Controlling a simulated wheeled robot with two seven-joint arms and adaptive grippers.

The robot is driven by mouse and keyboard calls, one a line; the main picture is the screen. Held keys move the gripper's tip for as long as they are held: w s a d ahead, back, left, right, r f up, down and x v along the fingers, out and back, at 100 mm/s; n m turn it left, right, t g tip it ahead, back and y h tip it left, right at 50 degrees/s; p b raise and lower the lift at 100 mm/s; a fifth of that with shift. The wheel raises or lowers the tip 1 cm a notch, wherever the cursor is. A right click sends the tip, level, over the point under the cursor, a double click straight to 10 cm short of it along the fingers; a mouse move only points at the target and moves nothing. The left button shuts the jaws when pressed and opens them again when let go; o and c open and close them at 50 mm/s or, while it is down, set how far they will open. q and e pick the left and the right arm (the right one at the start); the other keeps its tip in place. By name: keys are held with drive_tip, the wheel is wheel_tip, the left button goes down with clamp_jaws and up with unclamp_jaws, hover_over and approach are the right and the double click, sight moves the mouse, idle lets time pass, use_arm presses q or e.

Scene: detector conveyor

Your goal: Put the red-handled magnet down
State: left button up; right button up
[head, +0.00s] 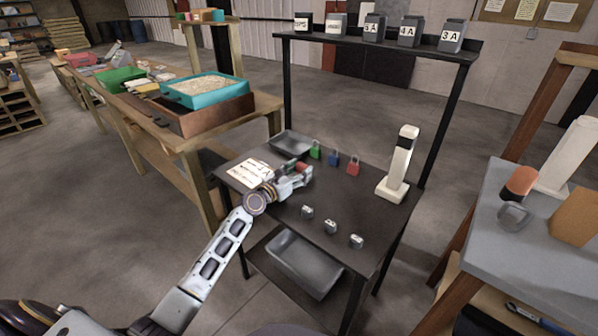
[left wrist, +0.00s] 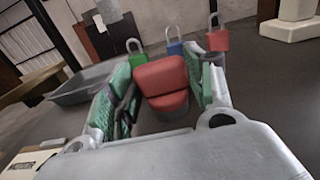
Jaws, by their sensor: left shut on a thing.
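The red-handled magnet (left wrist: 162,76) is between the fingers of my left gripper (left wrist: 158,100) in the left wrist view, its red handle facing the camera. In the head view my left gripper (head: 299,178) is over the dark table (head: 265,215), near its middle left, and a bit of the red handle shows between the fingers. The left gripper is shut on the magnet. The magnet's far end is hidden, and I cannot tell whether it touches the table. My right gripper is not in view.
Green (head: 316,149), blue (head: 334,158) and red (head: 352,166) padlocks stand beyond the gripper. Several small metal pieces (head: 331,227) lie nearer. A metal tray (head: 291,143), papers (head: 258,170) and a white upright device (head: 398,168) are also on the table.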

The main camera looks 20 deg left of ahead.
sight(301, 169)
use_arm(q)
drive_tip(key=o, duration=1.2)
drive_tip(key=shift+o, duration=0.2)
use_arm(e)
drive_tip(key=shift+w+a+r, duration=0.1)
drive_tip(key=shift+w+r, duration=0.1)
use_arm(q)
drive_tip(key=shift+r, duration=0.1)
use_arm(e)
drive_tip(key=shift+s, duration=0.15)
use_arm(q)
drive_tip(key=shift+s+a, duration=0.1)
drive_tip(key=shift+s, duration=0.3)
drive_tip(key=shift+p+v, duration=0.35)
drive_tip(key=shift+v, duration=4.85)
drive_tip(key=shift+s+a, duration=0.1)
drive_tip(key=shift+s, duration=0.3)
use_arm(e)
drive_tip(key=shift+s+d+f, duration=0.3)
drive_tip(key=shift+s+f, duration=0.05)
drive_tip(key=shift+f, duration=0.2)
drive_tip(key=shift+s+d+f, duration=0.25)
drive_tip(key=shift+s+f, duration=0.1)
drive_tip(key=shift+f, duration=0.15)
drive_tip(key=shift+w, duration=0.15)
